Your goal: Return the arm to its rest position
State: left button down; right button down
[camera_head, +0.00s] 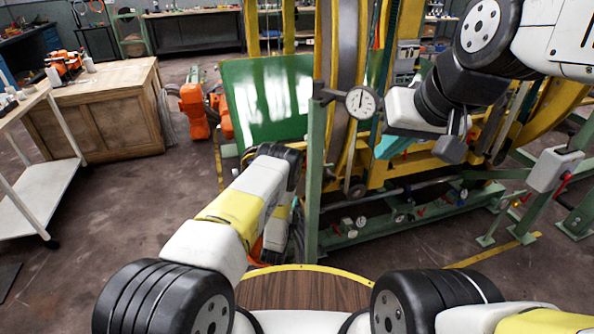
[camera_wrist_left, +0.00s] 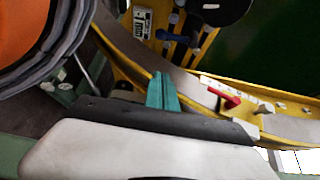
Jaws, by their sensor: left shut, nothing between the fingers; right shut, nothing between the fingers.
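My left arm reaches up from the lower left in the head view, bends at a black joint and folds back down behind itself. Its gripper is hidden there. In the left wrist view my left gripper (camera_wrist_left: 162,92) shows teal fingers close together, shut and empty, in front of the yellow-edged curved frame (camera_wrist_left: 190,85). My right arm's large joints fill the upper right of the head view. My right gripper (camera_head: 394,146) shows there as a teal piece below a white and black wrist, in front of the yellow ring machine (camera_head: 346,70); it is shut, with nothing seen held.
A green post (camera_head: 315,180) with a dial gauge (camera_head: 361,102) stands close to the right of my left arm. A green panel (camera_head: 268,98) is behind that arm. A wooden cabinet (camera_head: 98,110) and a white cart (camera_head: 42,190) stand left, with open floor between them and my arm.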

pick_arm(q)
jog(key=w+a+r+n+g+y, duration=0.1)
jog(key=w+a+r+n+g, duration=0.2)
jog(key=r, duration=0.9)
jog(key=w+a+r+n+y, duration=0.2)
jog(key=w+r+n, duration=0.35)
jog(key=r, duration=0.65)
jog(key=s+a+r+n+g, duration=0.2)
jog(key=s+r+n, duration=0.15)
jog(key=r, duration=0.65)
jog(key=s+a+r+n+g+h, duration=0.1)
jog(key=s+a+r+n+g, duration=0.2)
jog(key=s+r, duration=1.15)
jog(key=s+n+g, duration=0.3)
jog(key=s+n, duration=0.2)
jog(key=s, duration=2.2)
jog(key=shift+s+a+r, duration=0.3)
jog(key=shift+a, duration=0.15)
